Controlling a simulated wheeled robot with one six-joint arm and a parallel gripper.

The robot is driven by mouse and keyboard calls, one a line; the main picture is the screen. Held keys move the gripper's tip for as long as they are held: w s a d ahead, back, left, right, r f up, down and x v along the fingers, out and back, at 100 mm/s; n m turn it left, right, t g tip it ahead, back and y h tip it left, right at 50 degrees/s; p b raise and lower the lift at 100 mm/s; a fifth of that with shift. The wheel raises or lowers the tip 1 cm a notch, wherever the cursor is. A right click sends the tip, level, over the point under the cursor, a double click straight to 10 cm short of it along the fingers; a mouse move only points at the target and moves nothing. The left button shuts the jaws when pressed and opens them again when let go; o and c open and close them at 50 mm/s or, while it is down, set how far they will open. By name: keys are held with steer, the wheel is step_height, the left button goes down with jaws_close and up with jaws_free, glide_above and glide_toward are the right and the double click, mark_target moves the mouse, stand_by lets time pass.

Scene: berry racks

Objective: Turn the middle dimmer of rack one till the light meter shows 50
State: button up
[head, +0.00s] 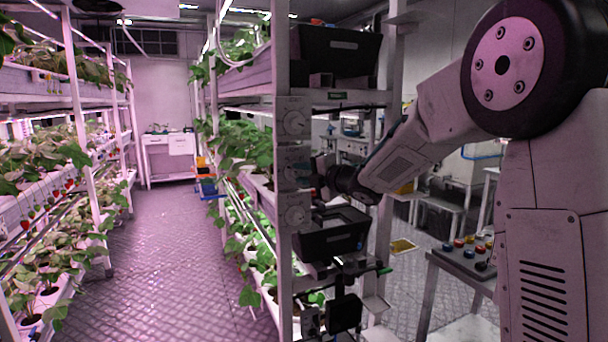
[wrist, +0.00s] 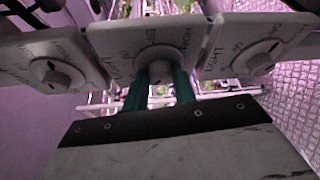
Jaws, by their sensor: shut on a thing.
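Three white dimmer plates stand one above another on the rack's front post in the head view: the upper dimmer (head: 293,121), the middle dimmer (head: 296,160) and the lower dimmer (head: 298,215). My gripper (head: 321,178) is at the middle one and covers part of it. In the wrist view, its two green fingers (wrist: 160,78) are on both sides of the middle dimmer's knob (wrist: 158,60), shut on it. The other two knobs, left (wrist: 55,76) and right (wrist: 252,62), are untouched. The held knob's pointer is too unclear to read. I cannot make out a light meter reading.
A black crate (head: 330,238) sits on the rack just below my gripper, and another black crate (head: 338,58) is above. A panel with coloured buttons (head: 470,262) stands at the right. The aisle floor (head: 185,265) at the left is clear.

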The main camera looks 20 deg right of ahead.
steer(key=o, duration=1)
steer(key=shift+a, duration=0.1)
steer(key=v, duration=0.7)
steer(key=shift+s+d, duration=0.25)
steer(key=shift+s, duration=0.05)
